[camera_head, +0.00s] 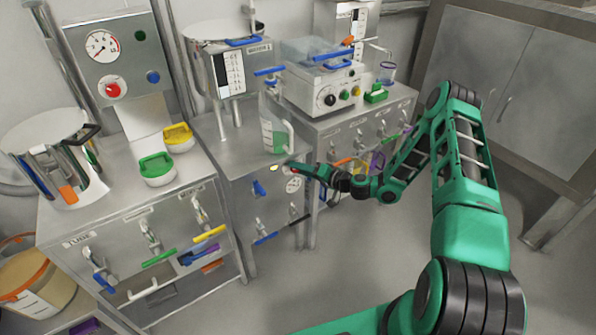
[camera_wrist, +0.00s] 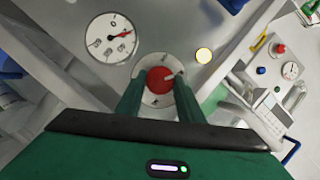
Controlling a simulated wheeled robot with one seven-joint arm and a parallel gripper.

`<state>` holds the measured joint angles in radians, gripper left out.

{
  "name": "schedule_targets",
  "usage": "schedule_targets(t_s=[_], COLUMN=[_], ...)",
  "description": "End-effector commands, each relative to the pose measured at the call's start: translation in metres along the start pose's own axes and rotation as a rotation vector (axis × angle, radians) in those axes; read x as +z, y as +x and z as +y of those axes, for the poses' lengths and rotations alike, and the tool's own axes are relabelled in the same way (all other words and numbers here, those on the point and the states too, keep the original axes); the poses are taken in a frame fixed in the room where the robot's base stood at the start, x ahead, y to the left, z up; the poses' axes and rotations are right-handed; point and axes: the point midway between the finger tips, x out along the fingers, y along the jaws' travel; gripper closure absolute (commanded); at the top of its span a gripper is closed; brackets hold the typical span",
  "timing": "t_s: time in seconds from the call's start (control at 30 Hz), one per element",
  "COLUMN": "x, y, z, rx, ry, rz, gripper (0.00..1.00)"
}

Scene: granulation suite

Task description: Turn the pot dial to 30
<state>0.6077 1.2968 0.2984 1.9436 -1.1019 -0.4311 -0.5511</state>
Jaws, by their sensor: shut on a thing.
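The dial (camera_wrist: 158,81) is a red round knob on a pale marked ring, on the steel front of the middle cabinet. My gripper (camera_wrist: 160,92) is shut on this knob, one green finger on each side, in the wrist view. In the head view my gripper (camera_head: 297,170) reaches the upper front of that cabinet and hides most of the knob. The gauge also shows in the head view (camera_head: 293,185). Its figures are too small to read surely.
A lit yellow lamp (camera_wrist: 203,55) is beside the knob. A jug with green liquid (camera_head: 275,128) stands on the cabinet top above. Coloured handles stick out from neighbouring fronts. The floor in front is clear.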

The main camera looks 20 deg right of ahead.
Motion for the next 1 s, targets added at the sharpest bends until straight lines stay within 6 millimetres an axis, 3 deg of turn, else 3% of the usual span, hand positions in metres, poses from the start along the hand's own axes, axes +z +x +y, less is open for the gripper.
schedule_targets(t_s=[0.37, 0.4, 0.47, 0.8, 1.0], x=[0.001, 0.001, 0.001, 0.0, 0.0], y=[-0.002, -0.002, -0.002, -0.003, -0.027], z=[0.004, 0.004, 0.004, 0.002, 0.003], rx=[0.007, 0.007, 0.006, 0.003, 0.005], ry=[0.003, 0.002, 0.002, 0.002, 0.005], rz=[-0.001, -0.001, -0.001, 0.0, 0.002], gripper=[0.88, 0.59, 0.47, 0.47, 0.47])
